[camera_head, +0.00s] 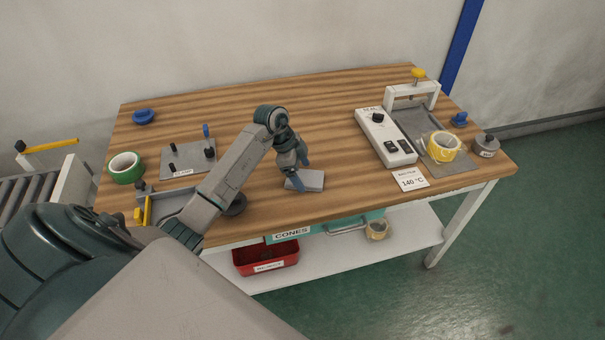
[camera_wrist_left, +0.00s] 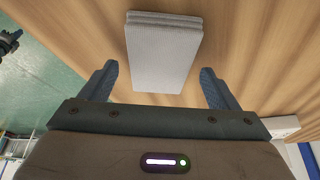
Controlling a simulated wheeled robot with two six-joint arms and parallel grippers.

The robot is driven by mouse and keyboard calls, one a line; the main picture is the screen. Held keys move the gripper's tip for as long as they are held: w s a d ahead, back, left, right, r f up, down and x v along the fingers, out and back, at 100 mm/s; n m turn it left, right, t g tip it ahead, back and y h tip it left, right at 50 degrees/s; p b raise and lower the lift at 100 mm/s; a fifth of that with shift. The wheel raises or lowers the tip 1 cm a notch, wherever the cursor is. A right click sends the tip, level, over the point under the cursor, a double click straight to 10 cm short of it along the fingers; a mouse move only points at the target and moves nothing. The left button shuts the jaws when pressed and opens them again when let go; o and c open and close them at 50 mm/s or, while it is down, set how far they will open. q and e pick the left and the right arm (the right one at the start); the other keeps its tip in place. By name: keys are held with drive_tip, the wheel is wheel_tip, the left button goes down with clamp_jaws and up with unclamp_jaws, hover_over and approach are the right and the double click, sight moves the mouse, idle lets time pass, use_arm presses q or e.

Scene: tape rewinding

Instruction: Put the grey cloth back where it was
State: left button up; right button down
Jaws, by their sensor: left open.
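The grey cloth (camera_head: 311,181) is a folded, flat block lying on the wooden table near its front edge. It also shows in the left wrist view (camera_wrist_left: 163,50), between and beyond the two fingers. My left gripper (camera_head: 299,175) is at the cloth, its fingers pointing down. In the left wrist view my left gripper (camera_wrist_left: 158,88) is open, with a finger on either side of the cloth and gaps between. I cannot tell whether the fingers touch the table. My right gripper is not in view.
A white control box (camera_head: 385,137), a press frame (camera_head: 412,90) and a yellow tape roll (camera_head: 442,147) stand at the right. A grey peg plate (camera_head: 188,159) and a green tape roll (camera_head: 126,167) are at the left. The table (camera_head: 310,110) is clear behind the cloth.

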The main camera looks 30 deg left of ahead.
use_arm(q)
drive_tip(key=b+v, duration=0.2)
drive_tip(key=v, duration=0.9)
